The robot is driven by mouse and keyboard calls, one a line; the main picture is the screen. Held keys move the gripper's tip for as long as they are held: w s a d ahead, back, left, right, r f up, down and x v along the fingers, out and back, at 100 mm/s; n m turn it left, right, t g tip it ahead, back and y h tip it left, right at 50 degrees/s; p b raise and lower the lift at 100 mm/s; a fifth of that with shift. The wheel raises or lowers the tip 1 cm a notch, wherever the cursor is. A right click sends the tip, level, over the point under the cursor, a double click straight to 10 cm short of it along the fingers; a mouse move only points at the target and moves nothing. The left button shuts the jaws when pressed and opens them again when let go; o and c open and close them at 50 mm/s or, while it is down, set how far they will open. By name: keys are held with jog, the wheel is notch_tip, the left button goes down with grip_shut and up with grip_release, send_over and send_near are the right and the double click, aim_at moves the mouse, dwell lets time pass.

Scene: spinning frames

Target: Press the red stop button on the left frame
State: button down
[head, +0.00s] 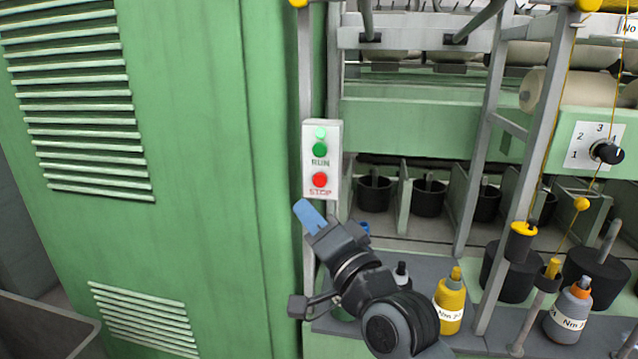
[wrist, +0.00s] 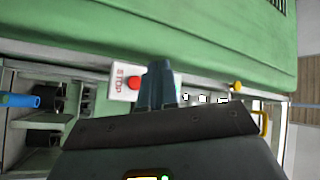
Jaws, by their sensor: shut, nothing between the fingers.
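The red stop button (head: 320,180) sits low on a white control box (head: 334,160), above the word STOP. The box is on a grey post beside the green cabinet. A green RUN button (head: 320,149) is above it, with a pale green lamp (head: 320,133) at the top. My gripper (head: 303,206) is shut and empty, its blue fingers pointing up and left just below the box in the head view. In the wrist view the stop button (wrist: 134,83) shows just left of my gripper's fingers (wrist: 160,66). I cannot tell whether the fingertips touch the box; the button looks uncovered.
The green cabinet (head: 200,150) with louvres fills the left. A yellow bottle (head: 449,303) and a grey bottle (head: 570,312) stand on the shelf right of my arm. A selector knob (head: 607,153) is at the right. Slanted grey bars cross the frame.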

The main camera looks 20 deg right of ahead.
aim_at(320, 180)
jog(key=shift+w+d+b, duration=0.8)
jog(key=shift+w+b, duration=0.05)
jog(key=shift+w, duration=0.25)
jog(key=shift+w+d+b, duration=0.85)
jog(key=shift+w+b, duration=0.05)
jog(key=shift+w, duration=0.25)
jog(key=shift+w+d+b, duration=0.8)
jog(key=shift+w+b, duration=0.05)
jog(key=shift+w, duration=0.25)
jog(key=shift+d, duration=0.1)
jog(key=shift+w+d, duration=0.15)
jog(key=shift+w, duration=0.15)
jog(key=shift+w+d+b, duration=0.3)
jog(key=shift+w+b, duration=0.1)
jog(key=shift+b, duration=0.05)
jog(key=shift+s+a, duration=0.1)
dwell(0.5)
jog(key=shift+s+a+p, duration=0.4)
jog(key=shift+s+p, duration=0.2)
jog(key=shift+s, duration=0.05)
